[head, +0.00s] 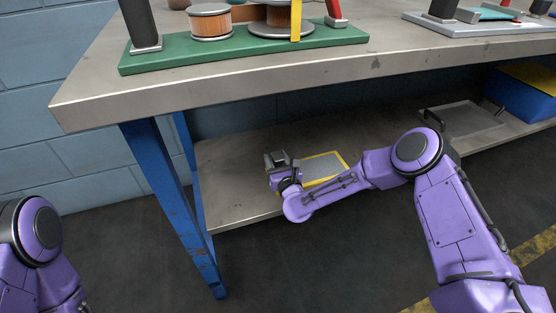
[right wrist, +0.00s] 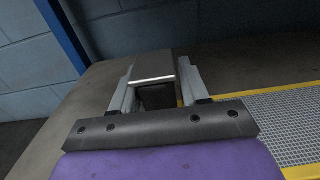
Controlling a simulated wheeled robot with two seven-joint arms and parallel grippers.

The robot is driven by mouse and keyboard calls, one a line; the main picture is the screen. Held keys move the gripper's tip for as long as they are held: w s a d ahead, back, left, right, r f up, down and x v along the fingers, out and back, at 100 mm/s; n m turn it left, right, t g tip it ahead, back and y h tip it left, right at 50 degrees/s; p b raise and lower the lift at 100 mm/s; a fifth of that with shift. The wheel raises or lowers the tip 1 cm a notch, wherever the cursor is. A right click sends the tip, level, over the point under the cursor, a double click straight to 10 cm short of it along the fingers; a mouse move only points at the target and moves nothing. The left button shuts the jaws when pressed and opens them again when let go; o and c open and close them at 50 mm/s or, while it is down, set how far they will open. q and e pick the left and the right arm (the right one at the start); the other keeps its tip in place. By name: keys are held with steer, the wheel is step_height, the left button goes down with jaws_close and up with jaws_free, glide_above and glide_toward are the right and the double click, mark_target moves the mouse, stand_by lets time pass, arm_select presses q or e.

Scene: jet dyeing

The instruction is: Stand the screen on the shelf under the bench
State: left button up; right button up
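A yellow-framed grey mesh screen (head: 324,166) lies on the shelf (head: 236,196) under the bench, looking flat. It fills the right side of the right wrist view (right wrist: 290,122). My right gripper (head: 277,160) is low over the shelf at the screen's left end. In the right wrist view its fingers (right wrist: 157,88) stand apart with a dark block with a bright edge between them. I cannot tell whether this block is gripped or belongs to the screen. My left gripper is out of view; only part of my left arm shows at the lower left.
The bench top (head: 215,88) overhangs the shelf, with a blue leg (head: 170,190) at left. A green board (head: 240,50) with copper spools is on top. Farther right on the shelf are a grey flat panel (head: 468,118) and a blue bin (head: 520,98).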

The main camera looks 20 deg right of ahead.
steer(key=shift+o, duration=0.5)
steer(key=shift+r, duration=0.1)
